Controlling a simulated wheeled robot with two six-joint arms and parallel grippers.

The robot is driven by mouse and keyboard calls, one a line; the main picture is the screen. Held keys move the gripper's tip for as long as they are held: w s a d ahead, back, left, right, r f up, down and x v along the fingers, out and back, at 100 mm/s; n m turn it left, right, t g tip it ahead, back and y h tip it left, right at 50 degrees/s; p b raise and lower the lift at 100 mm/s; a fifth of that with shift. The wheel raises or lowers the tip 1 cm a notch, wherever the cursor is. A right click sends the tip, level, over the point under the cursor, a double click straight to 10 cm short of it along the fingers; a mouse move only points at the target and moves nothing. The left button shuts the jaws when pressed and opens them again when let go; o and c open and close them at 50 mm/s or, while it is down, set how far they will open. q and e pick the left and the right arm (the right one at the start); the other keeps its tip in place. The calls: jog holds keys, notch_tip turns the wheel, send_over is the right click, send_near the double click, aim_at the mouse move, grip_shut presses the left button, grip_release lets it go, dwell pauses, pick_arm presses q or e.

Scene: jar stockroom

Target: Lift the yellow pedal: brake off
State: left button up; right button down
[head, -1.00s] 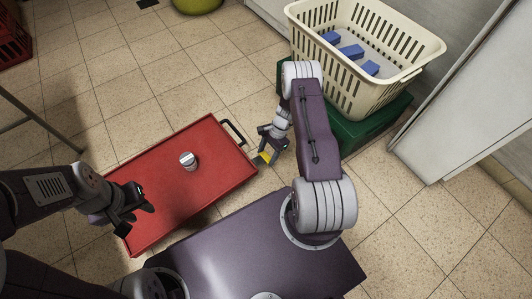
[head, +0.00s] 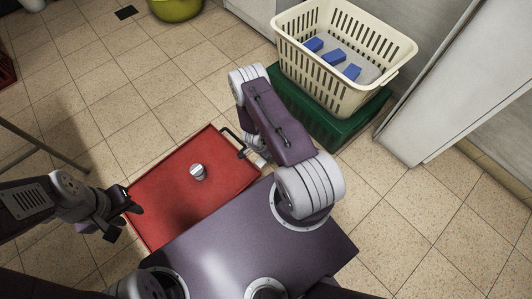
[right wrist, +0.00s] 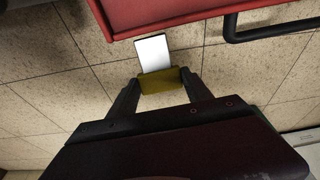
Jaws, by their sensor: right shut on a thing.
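The yellow pedal (right wrist: 160,81) sits at the end of a pale flat bar (right wrist: 152,53) below the edge of the red cart (head: 163,193) in the right wrist view. My right gripper (right wrist: 158,86) is shut on the pedal, with one finger at each side of it. In the head view my right arm hides the pedal and most of that gripper. My left gripper (head: 124,216) is open and empty, beside the cart's left edge. A small jar with a pale lid (head: 198,171) stands upright on the cart.
The cart's black handle (head: 232,140) is close to my right arm; it also shows in the right wrist view (right wrist: 270,30). A cream basket (head: 340,65) with blue blocks stands on a green crate (head: 318,118) at the back right.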

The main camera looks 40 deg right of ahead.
aim_at(259, 163)
jog(key=shift+a+r+h, duration=0.25)
jog(key=shift+r+h, duration=0.1)
jog(key=shift+h, duration=0.35)
jog(key=shift+c, duration=2.2)
grip_release()
jog(key=shift+r+p, duration=0.1)
jog(key=shift+p, duration=0.2)
jog(key=p+v, duration=0.5)
jog(key=v, duration=0.4)
